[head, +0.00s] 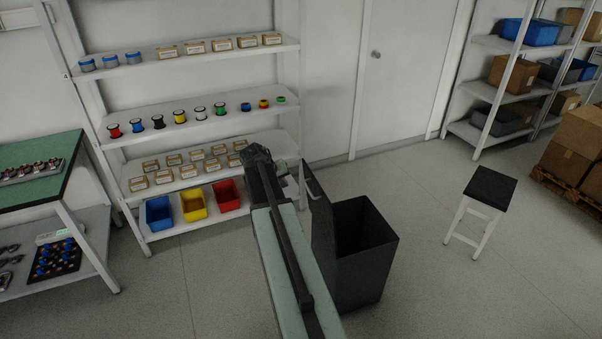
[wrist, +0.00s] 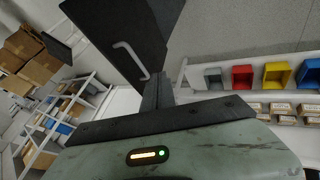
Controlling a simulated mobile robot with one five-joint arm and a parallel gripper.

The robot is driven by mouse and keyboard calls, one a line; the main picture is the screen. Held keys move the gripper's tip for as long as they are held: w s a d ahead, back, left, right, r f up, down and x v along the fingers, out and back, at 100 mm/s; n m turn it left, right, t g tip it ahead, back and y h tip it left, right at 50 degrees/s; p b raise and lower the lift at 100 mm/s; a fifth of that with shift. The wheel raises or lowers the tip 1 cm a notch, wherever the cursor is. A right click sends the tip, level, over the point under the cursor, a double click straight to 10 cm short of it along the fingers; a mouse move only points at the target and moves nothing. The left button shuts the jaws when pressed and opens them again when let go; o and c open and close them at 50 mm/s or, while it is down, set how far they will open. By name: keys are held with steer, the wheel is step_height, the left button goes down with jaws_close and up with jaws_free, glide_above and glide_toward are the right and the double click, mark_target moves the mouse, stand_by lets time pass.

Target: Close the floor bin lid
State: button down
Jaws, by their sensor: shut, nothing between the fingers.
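The floor bin (head: 362,250) is a dark, square, open-topped box standing on the floor right of my arm in the head view. Its lid (head: 322,222) stands open, roughly upright along the bin's left side. A handle (head: 312,180) is on the lid near its top edge. In the wrist view the lid (wrist: 108,28) is a large dark panel with a pale handle (wrist: 131,58). My gripper (head: 268,162) is left of the lid's top in the head view. In the wrist view its dark fingers (wrist: 158,90) are shut and empty, close to the lid; contact cannot be told.
A shelf (head: 190,182) with spools, boxes and coloured bins stands behind and left of my gripper. A stool (head: 487,195) stands right of the bin. A green-topped workbench (head: 60,190) is at the left. Floor between bin and stool is clear.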

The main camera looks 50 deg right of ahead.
steer(key=d+f+b, duration=0.8)
steer(key=d, duration=0.1)
steer(key=shift+s+d+f+b, duration=0.15)
steer(key=shift+s+d+b, duration=0.2)
steer(key=shift+s, duration=0.05)
